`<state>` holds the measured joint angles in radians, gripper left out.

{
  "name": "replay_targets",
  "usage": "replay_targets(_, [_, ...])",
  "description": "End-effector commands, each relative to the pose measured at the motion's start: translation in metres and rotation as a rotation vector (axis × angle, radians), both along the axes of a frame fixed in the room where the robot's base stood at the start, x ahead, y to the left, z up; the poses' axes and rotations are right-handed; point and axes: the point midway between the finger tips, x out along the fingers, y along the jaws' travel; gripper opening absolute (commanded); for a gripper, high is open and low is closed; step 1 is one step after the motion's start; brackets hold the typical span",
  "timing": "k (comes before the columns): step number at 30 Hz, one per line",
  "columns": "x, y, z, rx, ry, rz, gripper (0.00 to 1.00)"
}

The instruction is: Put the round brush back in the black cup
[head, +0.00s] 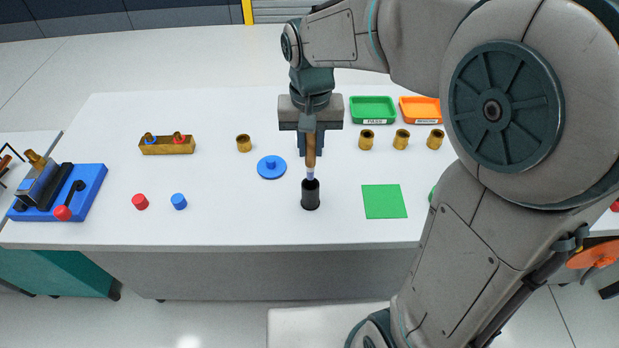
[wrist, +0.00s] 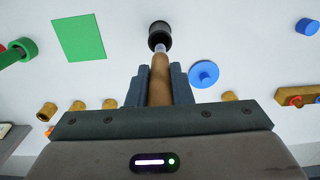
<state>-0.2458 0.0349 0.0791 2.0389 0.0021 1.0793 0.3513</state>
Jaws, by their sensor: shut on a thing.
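The round brush (head: 311,152) has a brown wooden handle with a pale metal part below it. My gripper (head: 311,148) is shut on the handle and holds the brush roughly upright, with its lower end down. The black cup (head: 311,196) stands on the white table right below the brush. The brush's lower end is at the cup's mouth; the bristles are hidden, and I cannot tell how deep they sit. In the wrist view the handle (wrist: 159,80) runs between the fingers towards the black cup (wrist: 159,37).
A blue knobbed disc (head: 271,167) lies left of the cup and a green square (head: 384,201) lies right. Several brass cylinders (head: 367,141) stand behind, near a green tray (head: 373,108) and an orange tray (head: 420,110). Red (head: 140,202) and blue (head: 179,201) pieces lie left.

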Motion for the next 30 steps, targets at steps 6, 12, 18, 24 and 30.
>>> replay_targets(6, [-0.001, 0.000, -0.040, -0.001, 0.004, 0.001, 0.00])
replay_targets(12, [-0.001, 0.000, -0.060, -0.001, 0.003, 0.001, 0.00])
replay_targets(18, [-0.001, 0.000, -0.085, -0.001, 0.002, 0.001, 0.00])
replay_targets(24, [-0.001, 0.000, -0.087, 0.000, 0.000, 0.001, 0.00])
replay_targets(30, [0.000, 0.000, -0.090, 0.000, 0.000, 0.001, 0.22])
